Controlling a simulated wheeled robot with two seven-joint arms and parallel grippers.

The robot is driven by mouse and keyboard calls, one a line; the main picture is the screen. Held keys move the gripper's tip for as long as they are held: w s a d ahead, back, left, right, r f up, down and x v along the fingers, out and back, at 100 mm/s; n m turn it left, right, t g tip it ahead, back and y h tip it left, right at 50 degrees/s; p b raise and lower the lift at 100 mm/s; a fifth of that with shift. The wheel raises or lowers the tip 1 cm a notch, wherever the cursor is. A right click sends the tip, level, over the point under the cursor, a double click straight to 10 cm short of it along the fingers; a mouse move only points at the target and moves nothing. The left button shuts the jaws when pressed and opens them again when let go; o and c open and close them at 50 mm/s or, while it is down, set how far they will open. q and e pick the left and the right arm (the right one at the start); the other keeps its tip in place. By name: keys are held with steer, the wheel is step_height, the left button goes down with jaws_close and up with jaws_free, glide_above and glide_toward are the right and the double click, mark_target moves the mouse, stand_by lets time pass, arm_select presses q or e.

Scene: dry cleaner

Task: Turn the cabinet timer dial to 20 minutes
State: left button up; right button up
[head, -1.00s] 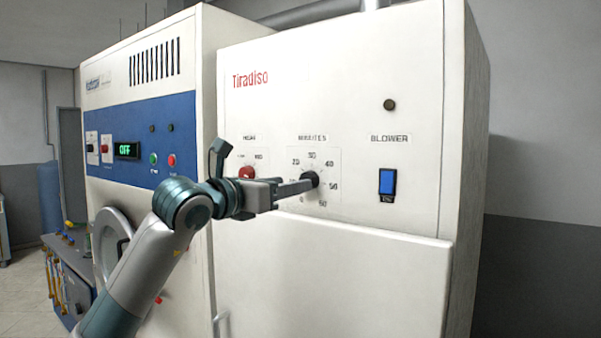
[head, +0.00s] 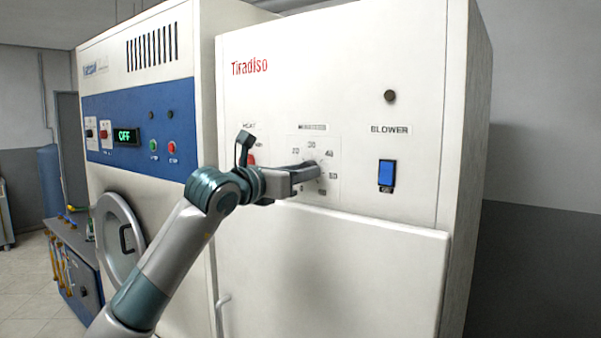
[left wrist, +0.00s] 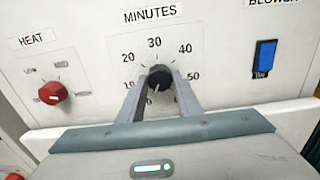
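The timer dial is a black round knob (left wrist: 160,77) under the MINUTES label, on a printed scale with 20, 30, 40 and 50 readable in the left wrist view. A pale pointer mark on the knob faces down, near the bottom of the scale. My left gripper (left wrist: 160,84) has one finger on each side of the knob, with no clear gap showing. In the head view, my left gripper (head: 316,170) reaches the dial from the left and covers most of it. My right gripper is not in view.
A red HEAT knob (left wrist: 53,93) is left of the dial, and a blue BLOWER switch (left wrist: 264,56) is to its right. The white cabinet door (head: 335,270) juts out below the panel. A blue-panelled machine (head: 135,125) showing OFF stands to the left.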

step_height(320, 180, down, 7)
steer(key=b, duration=0.7)
arm_select(q)
steer(key=shift+m+b, duration=4.15)
steer(key=shift+m, duration=5.75)
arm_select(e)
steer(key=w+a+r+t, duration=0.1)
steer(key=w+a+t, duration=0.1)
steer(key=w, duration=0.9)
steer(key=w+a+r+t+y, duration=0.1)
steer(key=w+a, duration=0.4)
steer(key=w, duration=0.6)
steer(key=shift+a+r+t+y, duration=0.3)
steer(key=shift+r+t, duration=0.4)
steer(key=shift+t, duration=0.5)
arm_select(q)
steer(key=o, duration=1)
